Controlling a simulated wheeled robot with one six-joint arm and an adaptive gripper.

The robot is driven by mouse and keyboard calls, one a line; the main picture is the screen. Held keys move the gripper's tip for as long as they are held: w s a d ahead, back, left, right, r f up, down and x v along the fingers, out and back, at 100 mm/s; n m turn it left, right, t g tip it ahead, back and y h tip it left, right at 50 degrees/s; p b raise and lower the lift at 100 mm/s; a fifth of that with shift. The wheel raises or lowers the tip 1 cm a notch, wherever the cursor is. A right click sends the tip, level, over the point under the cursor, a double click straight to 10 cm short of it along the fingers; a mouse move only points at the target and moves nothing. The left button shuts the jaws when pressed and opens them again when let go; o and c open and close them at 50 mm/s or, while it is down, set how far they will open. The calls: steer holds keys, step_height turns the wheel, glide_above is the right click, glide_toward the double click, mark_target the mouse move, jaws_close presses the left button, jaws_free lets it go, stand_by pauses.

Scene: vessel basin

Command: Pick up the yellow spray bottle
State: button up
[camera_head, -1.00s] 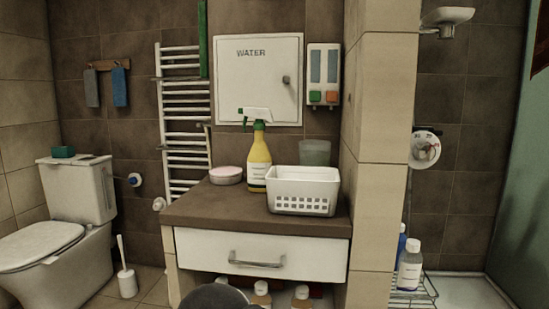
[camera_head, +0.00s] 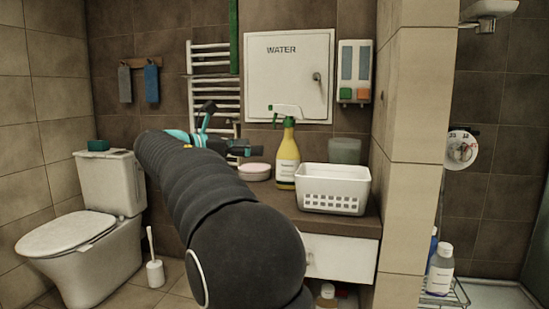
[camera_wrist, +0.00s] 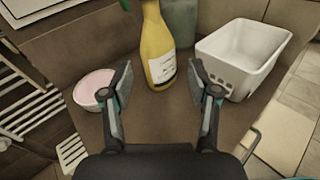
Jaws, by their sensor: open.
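The yellow spray bottle (camera_head: 288,160) stands upright on the dark counter (camera_head: 287,203). It has a white label, a green collar and a white and green trigger head. In the wrist view the bottle (camera_wrist: 157,45) stands beyond the fingertips, roughly between them, and its top is cut off by the frame edge. My gripper (camera_wrist: 160,75) is open and empty, with the fingers apart over the counter, not around the bottle. In the head view my gripper (camera_head: 245,149) is up at the left of the bottle, partly hidden behind my arm.
A white basket (camera_head: 334,190) stands close right of the bottle, and a pink round dish (camera_head: 254,172) to its left. A grey-green cup (camera_head: 345,151) stands behind the basket. A towel radiator (camera_head: 208,88) and a tiled pillar (camera_head: 418,130) flank the counter.

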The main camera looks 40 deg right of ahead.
mark_target(289, 135)
steer(key=shift+g+h, duration=0.5)
steer(key=shift+h, duration=0.1)
steer(key=d, duration=0.4)
steer(key=d+r, duration=0.1)
steer(key=d, duration=0.4)
steer(key=w+d, duration=0.1)
steer(key=d, duration=0.4)
steer(key=shift+r, duration=0.35)
jaws_close()
